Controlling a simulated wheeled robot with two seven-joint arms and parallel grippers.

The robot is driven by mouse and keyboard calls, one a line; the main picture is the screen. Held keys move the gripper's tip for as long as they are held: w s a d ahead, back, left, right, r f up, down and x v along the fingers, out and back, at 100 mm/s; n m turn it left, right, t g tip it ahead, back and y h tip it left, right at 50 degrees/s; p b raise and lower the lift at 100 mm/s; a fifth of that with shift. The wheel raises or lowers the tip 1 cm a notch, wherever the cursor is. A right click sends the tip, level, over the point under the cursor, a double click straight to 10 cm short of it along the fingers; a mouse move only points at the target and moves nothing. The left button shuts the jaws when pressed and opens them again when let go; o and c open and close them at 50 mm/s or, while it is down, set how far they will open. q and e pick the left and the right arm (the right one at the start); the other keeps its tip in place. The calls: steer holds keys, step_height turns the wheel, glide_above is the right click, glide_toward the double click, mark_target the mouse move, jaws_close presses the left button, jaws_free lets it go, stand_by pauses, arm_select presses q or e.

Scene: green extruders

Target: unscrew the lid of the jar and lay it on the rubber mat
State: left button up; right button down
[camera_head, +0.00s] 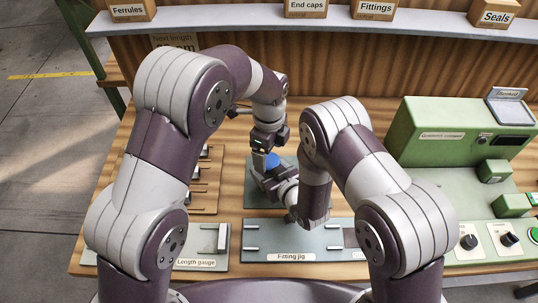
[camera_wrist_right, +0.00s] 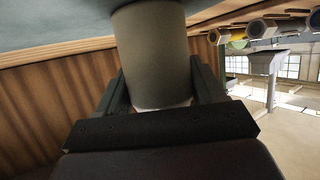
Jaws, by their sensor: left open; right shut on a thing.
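A blue round part, seemingly the jar's lid (camera_head: 272,160), shows just below my left gripper (camera_head: 266,158) in the head view. The left gripper is open and points down at it; I cannot tell whether its fingers touch it. My right gripper (camera_head: 268,178) comes in low from the right, just below the blue part. In the right wrist view, the right gripper (camera_wrist_right: 160,92) is shut on the grey-beige jar (camera_wrist_right: 150,50), one dark finger on each side. The jar is mostly hidden in the head view. A dark grey-green mat (camera_head: 256,198), perhaps the rubber mat, lies under the grippers.
The fitting jig plate (camera_head: 288,246) lies in front, and the length gauge (camera_head: 205,245) is front left. A rack with pegs (camera_head: 203,195) is left of the mat. A green machine (camera_head: 425,135) stands at the right. A shelf (camera_head: 240,18) with labelled boxes runs behind.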

mark_target(269, 173)
arm_select(q)
steer(key=shift+r, duration=0.95)
steer(key=shift+c, duration=0.4)
step_height(269, 173, up, 3)
steer(key=m, duration=0.3)
steer(key=shift+r, duration=0.15)
steer(key=shift+f, duration=0.3)
step_height(269, 173, down, 7)
steer(key=shift+f, duration=0.1)
steer(key=c, duration=1.1)
steer(key=n, duration=0.3)
